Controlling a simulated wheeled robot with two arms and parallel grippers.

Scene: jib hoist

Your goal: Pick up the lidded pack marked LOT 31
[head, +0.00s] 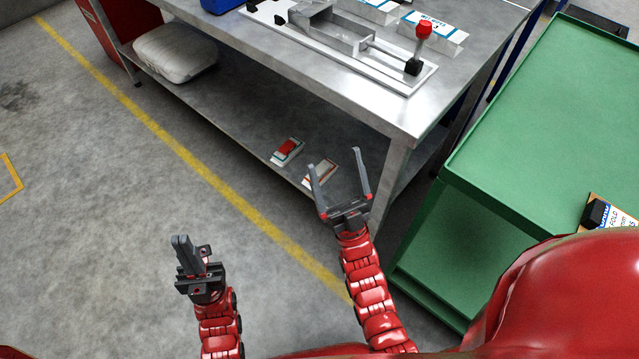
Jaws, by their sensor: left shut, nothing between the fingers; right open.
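No mark reading LOT 31 is legible in the head view. My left gripper (182,238) is shut and empty, lower left over the floor.
The steel bench (290,80) carries a fixture with a red-knobbed lever (423,30) and white labelled boxes (432,32). A white sack (178,52) lies on its lower shelf. A green cart (540,110) stands right. Floor at left is clear.

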